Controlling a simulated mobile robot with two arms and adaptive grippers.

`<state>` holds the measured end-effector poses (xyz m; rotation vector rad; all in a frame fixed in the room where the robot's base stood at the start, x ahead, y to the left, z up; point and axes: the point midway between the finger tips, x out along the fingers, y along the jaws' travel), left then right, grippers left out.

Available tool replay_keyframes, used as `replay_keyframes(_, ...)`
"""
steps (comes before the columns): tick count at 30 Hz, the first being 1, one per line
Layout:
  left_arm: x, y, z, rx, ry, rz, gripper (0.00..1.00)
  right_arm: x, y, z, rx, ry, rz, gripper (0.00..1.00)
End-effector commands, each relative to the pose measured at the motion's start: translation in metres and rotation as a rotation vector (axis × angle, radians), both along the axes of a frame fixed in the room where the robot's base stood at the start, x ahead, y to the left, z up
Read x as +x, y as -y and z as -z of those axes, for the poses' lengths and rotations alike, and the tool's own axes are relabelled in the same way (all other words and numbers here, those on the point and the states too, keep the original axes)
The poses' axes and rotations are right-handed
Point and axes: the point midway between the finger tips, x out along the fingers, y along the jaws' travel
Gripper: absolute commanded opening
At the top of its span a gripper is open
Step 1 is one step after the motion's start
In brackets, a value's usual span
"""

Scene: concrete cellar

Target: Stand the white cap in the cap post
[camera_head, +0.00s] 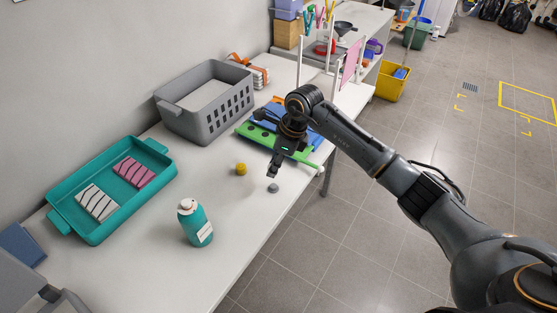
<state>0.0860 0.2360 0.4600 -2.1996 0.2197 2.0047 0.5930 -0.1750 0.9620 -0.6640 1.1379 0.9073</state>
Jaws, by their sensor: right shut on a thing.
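My right gripper (272,173) points down over the table's right part, near its front edge. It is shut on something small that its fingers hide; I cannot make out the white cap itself. A small grey round piece (273,188) is just below the fingertips and seems to be on the table. A yellow round piece (240,169) stands to the left of it. A green board with dark holes (262,139) lies behind the gripper, partly covered by my arm. I cannot tell which part is the cap post. My left gripper is not in view.
A teal bottle with a white top (195,225) stands near the table's front edge. A teal tray (92,238) holds pink and white striped packs. A grey basket (188,125) stands by the wall. The white table (140,270) is clear around the bottle.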

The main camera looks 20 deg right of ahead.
Motion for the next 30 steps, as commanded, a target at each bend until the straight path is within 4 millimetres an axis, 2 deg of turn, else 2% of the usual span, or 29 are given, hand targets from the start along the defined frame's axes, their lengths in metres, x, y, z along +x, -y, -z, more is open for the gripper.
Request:
replay_keyframes(11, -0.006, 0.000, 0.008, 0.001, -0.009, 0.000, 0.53, 0.000, 0.001, 0.002, -0.002, 0.001, 0.001, 0.00)
replay_keyframes(24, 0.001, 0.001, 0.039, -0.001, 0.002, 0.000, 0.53, 0.000, 0.001, 0.041, -0.001, 0.000, 0.001, 0.00)
replay_keyframes(30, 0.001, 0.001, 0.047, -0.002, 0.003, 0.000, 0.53, 0.000, 0.001, 0.050, -0.001, 0.001, 0.002, 0.00)
